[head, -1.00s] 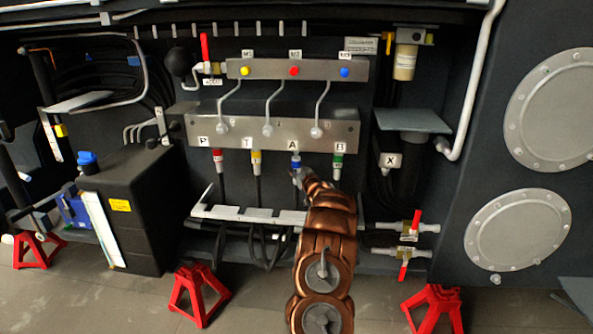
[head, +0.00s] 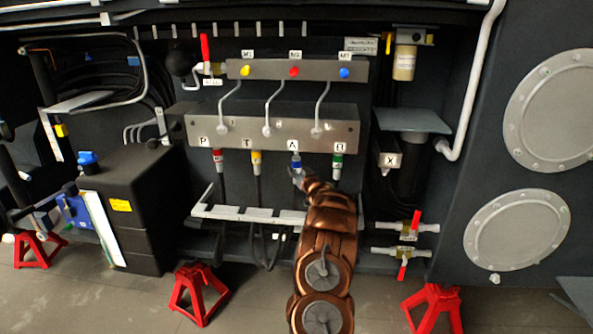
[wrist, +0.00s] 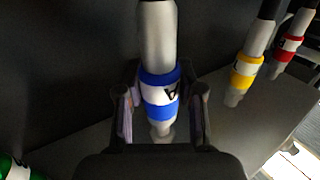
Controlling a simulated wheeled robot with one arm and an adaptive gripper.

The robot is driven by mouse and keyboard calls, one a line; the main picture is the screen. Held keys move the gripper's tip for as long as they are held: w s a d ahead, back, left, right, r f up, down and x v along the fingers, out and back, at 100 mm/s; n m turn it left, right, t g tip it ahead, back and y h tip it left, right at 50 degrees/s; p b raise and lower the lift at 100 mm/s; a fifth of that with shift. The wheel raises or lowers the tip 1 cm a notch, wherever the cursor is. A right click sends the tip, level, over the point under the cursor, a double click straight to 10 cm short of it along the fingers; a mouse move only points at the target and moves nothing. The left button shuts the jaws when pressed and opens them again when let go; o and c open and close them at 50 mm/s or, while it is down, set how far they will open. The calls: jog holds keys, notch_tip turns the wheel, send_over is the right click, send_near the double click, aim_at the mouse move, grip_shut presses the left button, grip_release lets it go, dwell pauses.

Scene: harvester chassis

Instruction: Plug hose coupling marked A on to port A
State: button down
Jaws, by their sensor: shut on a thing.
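The hose coupling marked A (wrist: 161,95) has a grey metal body and a blue-and-white band with the letter A, upside down in the wrist view. My gripper (wrist: 160,115) is shut on it, one finger on each side of the band. In the head view the blue-banded coupling (head: 297,164) stands roughly upright under port A, below the A label (head: 293,147) on the grey manifold (head: 270,128). My gripper (head: 298,174) holds it from below. A pale narrow tip extends past the band. I cannot tell whether it is seated in the port.
A red coupling (head: 218,160) and a yellow one (head: 256,162) hang under P and T to the left. A green one (head: 338,162) hangs under B, close on the right. A pale rail (head: 250,214) runs below. Red stands (head: 200,292) are on the floor.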

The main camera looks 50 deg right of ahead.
aim_at(298, 163)
jog(key=shift+r+p, duration=1)
jog(key=shift+r, duration=0.9)
dwell(0.4)
jog(key=c, duration=0.7)
grip_release()
jog(key=shift+f, duration=0.1)
jog(key=shift+o, duration=0.2)
jog(key=v, duration=1.2)
